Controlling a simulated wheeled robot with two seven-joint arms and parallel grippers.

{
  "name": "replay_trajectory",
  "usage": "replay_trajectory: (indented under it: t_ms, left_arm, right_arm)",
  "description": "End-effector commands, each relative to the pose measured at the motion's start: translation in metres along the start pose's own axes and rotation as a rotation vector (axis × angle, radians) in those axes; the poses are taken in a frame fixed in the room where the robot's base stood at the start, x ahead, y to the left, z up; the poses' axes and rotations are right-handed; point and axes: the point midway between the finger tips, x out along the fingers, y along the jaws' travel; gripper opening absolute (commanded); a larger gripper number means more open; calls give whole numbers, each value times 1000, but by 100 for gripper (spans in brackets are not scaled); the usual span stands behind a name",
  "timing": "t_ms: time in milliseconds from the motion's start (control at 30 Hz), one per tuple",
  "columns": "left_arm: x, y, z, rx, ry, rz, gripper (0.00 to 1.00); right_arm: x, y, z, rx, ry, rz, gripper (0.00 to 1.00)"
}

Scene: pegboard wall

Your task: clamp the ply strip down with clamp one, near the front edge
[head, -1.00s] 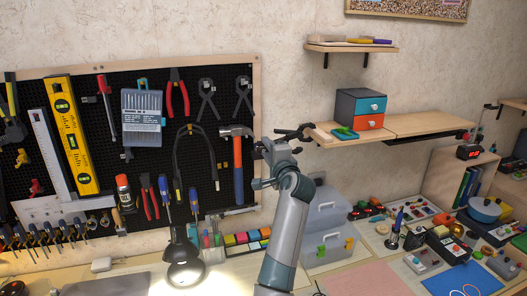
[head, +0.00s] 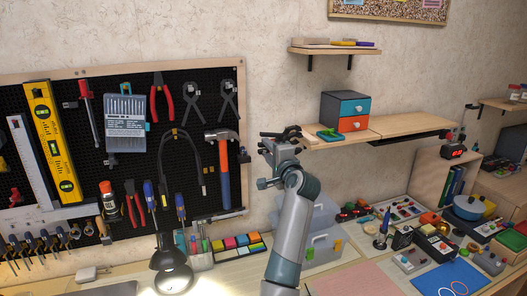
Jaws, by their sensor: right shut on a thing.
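My right gripper (head: 281,149) is raised at the left end of the wall shelf. It is shut on a dark clamp-like tool (head: 288,133), which I take to be clamp one. The tool points right, towards the shelf's left end; I cannot tell whether it touches. Pale wood (head: 347,138) tops the left part of the shelf; I cannot tell the ply strip apart from the shelf board. A green and blue item (head: 328,134) lies on it near the front edge. My left gripper is out of view.
A drawer box (head: 345,111) with blue and orange fronts stands on the shelf. A smaller shelf (head: 335,49) hangs above. The pegboard (head: 180,83) with a hammer (head: 223,168) is left of my gripper.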

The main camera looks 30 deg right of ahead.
Motion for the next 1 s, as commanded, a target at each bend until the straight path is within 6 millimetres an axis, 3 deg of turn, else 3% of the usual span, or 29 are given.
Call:
replay_trajectory:
  t_ms: [533, 1000]
  left_arm:
    - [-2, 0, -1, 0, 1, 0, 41]
    - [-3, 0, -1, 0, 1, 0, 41]
  right_arm:
    - [0, 0, -27, -2, 1, 0, 0]
    - [0, 0, -33, -1, 0, 0, 0]
